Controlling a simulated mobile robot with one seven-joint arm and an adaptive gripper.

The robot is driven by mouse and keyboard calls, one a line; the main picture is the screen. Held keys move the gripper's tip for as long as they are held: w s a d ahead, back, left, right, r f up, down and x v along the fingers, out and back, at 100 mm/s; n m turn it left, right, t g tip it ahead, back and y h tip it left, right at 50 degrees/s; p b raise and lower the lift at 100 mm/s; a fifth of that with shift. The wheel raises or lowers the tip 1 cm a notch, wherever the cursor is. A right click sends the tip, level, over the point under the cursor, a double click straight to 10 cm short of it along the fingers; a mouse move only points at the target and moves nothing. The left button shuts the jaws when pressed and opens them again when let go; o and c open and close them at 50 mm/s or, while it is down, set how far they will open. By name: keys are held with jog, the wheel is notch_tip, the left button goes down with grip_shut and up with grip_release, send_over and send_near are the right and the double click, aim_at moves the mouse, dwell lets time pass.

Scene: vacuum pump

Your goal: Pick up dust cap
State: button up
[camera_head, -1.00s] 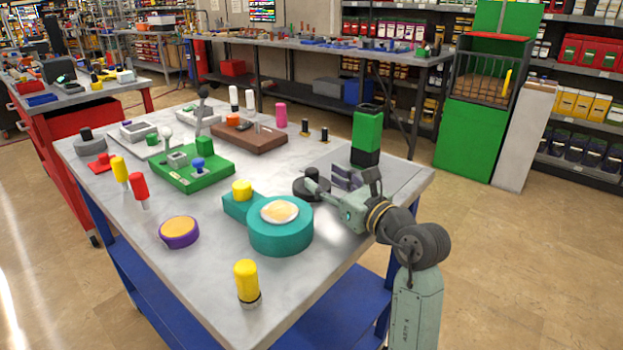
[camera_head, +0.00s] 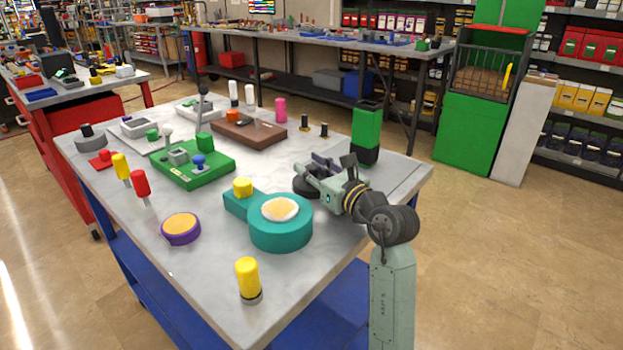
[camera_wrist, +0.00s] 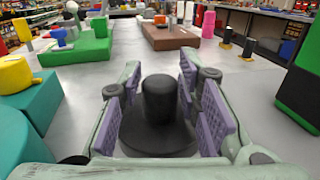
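A black round cap with an upright knob, which looks like the dust cap (camera_head: 302,190), lies on the grey table near the middle of its right half. In the wrist view the cap (camera_wrist: 158,138) is straight ahead, its knob between the two fingers. My gripper (camera_head: 312,170) is low over the table at the cap. Its purple-padded fingers (camera_wrist: 159,78) are spread on both sides of the knob, with a visible gap on each side. In the head view the fingers partly hide the cap.
A teal round pump body (camera_head: 280,232) stands left of my gripper. A green-and-black block (camera_head: 366,130) stands close behind and right. A brown board (camera_head: 262,136) and a green board (camera_head: 165,172) lie farther left. Bare tabletop lies beyond the cap.

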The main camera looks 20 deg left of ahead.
grip_shut()
jog(key=shift+r, duration=0.1)
